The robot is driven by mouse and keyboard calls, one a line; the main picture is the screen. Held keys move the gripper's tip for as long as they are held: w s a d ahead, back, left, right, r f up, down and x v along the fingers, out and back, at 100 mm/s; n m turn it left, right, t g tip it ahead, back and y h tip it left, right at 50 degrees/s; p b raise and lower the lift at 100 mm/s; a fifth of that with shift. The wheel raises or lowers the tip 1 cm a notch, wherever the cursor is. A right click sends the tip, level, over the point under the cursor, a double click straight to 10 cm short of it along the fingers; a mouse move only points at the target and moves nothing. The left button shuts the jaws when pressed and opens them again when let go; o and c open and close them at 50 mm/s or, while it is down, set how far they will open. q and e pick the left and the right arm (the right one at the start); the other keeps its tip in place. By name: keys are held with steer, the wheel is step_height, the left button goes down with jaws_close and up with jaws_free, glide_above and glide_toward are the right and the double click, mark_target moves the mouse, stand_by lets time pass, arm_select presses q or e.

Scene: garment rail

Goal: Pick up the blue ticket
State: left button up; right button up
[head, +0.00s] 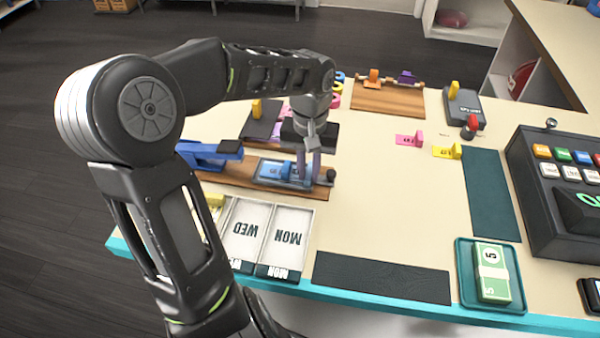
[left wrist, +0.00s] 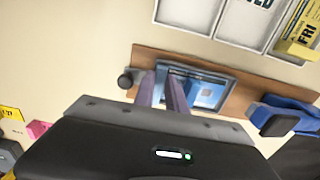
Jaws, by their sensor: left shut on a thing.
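The blue ticket (head: 270,171) lies in a shallow grey tray (head: 258,181) on a wooden board near the table's front left. It also shows in the left wrist view (left wrist: 207,93), just right of my fingers. My left gripper (head: 308,172) reaches down over the right end of the ticket. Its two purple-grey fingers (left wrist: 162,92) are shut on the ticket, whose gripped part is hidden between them. No gap between ticket and tray can be made out. My right gripper is not in view.
A blue stapler-like tool (head: 208,153) and a black knob (head: 331,175) sit on the same wooden board (head: 322,190). Day-marked bins (head: 285,238) stand in front. Pink (head: 407,140) and yellow (head: 447,151) tickets lie to the right. The middle of the table is clear.

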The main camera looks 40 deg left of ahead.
arm_select(q)
jaws_close()
step_height(320, 180, up, 10)
steer(key=shift+b, duration=0.3)
stand_by(0.3)
stand_by(0.6)
steer(key=shift+r+p, duration=2.2)
steer(key=shift+r, duration=0.3)
steer(key=shift+f, duration=0.1)
